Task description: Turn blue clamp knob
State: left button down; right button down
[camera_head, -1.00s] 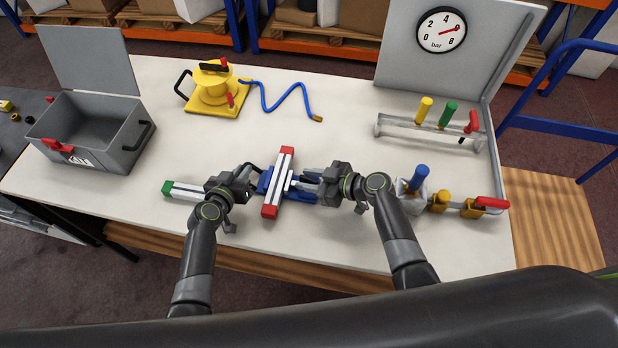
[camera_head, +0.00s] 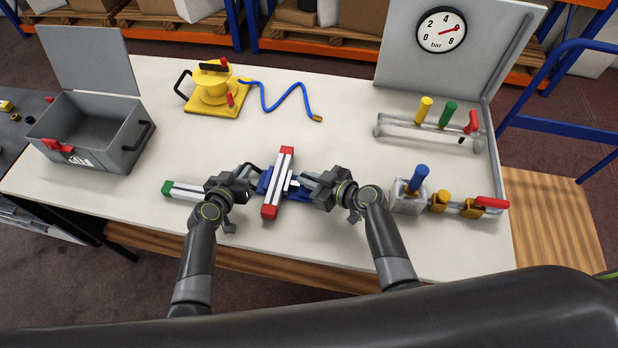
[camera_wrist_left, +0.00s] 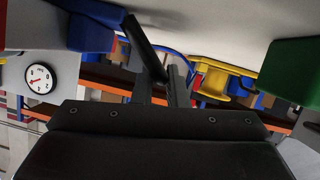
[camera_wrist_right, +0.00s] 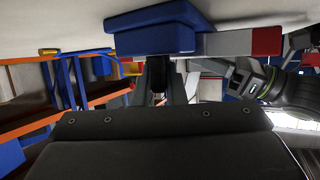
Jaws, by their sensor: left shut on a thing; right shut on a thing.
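The blue clamp (camera_head: 298,192) lies across the middle of the grey bar with red ends (camera_head: 280,170). My left gripper (camera_head: 254,180) is at the clamp's left side, shut on what looks like a thin dark handle, which also shows as a slanting dark rod in the left wrist view (camera_wrist_left: 143,42). My right gripper (camera_head: 308,182) is at the clamp's right side, shut on a part of the clamp; its fingers hide the exact grip. In the right wrist view, a blue block of the clamp (camera_wrist_right: 155,32) sits directly above the fingers (camera_wrist_right: 166,72).
A green-ended bar (camera_head: 185,190) lies left of my left gripper. A grey block with a blue handle (camera_head: 419,178) and yellow clamps (camera_head: 440,200) stand to the right. A yellow reel (camera_head: 212,95) and open grey box (camera_head: 110,145) are farther back.

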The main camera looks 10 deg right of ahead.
jog(key=shift+m+t+h, duration=0.8)
jog(key=shift+m+h, duration=0.3)
jog(key=c, duration=1.5)
grip_release()
jog(key=v, duration=1.2)
jog(key=shift+d, duration=0.1)
jog(key=shift+c, duration=0.3)
